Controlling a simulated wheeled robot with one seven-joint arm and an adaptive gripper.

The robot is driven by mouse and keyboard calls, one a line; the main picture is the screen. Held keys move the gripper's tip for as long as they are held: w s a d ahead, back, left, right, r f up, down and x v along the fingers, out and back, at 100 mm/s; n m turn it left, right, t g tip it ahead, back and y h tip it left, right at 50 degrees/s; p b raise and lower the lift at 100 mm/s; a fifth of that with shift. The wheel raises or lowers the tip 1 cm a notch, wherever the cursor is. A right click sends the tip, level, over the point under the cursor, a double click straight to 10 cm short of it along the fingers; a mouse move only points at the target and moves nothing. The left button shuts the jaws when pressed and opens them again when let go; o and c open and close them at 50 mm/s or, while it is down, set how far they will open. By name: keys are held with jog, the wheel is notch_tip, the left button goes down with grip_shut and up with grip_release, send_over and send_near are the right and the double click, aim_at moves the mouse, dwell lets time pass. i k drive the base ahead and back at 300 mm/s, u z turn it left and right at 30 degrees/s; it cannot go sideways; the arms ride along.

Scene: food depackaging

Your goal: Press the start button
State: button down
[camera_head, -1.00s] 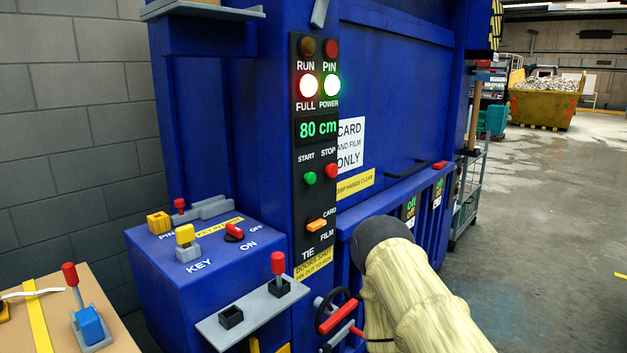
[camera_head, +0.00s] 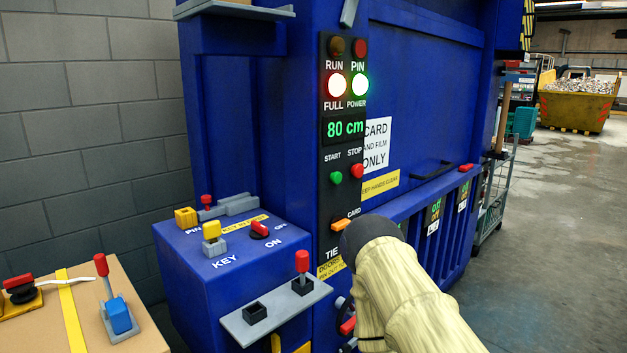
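The green start button (camera_head: 336,178) sits on the black control panel (camera_head: 330,112) of the blue machine, under the word START. The red stop button (camera_head: 357,171) is to its right. My arm, in a cream sleeve with a dark rounded end (camera_head: 374,238), reaches up from the bottom right. That end is below and to the right of the start button, apart from it in the picture, and hides part of the panel near the orange CARD/FILM switch (camera_head: 341,225). No gripper fingers are visible.
The lit FULL lamp (camera_head: 337,85) and POWER lamp (camera_head: 360,88) are above the display (camera_head: 344,130), which reads 80 cm. A grey shelf (camera_head: 275,312) with a red-topped lever (camera_head: 302,268) projects at lower left. A cardboard box (camera_head: 95,300) stands at far left.

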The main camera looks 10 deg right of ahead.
aim_at(336, 178)
jog(key=i, duration=0.45)
jog(key=z, duration=0.8)
